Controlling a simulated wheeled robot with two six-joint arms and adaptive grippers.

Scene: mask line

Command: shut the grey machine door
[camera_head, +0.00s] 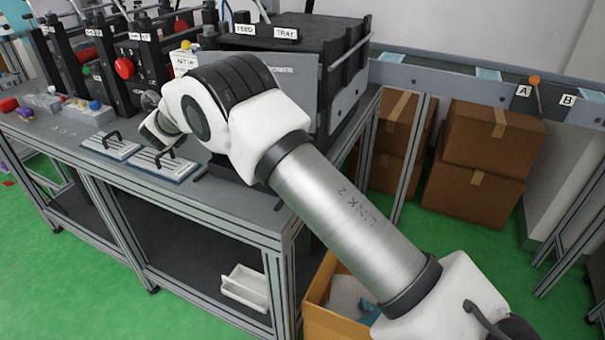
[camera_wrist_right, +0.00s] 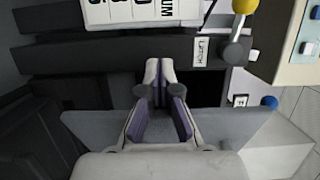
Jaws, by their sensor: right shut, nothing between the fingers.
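The grey machine door (camera_head: 296,72) is a flat panel at the front of the black machine (camera_head: 325,35), partly hidden behind my right arm. In the right wrist view a grey panel (camera_wrist_right: 90,128), seemingly this door, shows on both sides of my right gripper (camera_wrist_right: 160,72). My right gripper's fingers are shut together and empty, pointing toward dark bars and a white label reading LATCH (camera_wrist_right: 203,52). I cannot tell whether the fingers touch the door. My left gripper is out of view.
Flat plates with black handles (camera_head: 110,145) lie on the bench. Red (camera_head: 124,68) and yellow knobs stand on black machine frames at left. A rail with signs A and B (camera_head: 523,91) runs right, with cardboard boxes (camera_head: 490,135) below. An open carton (camera_head: 330,315) stands beside the bench.

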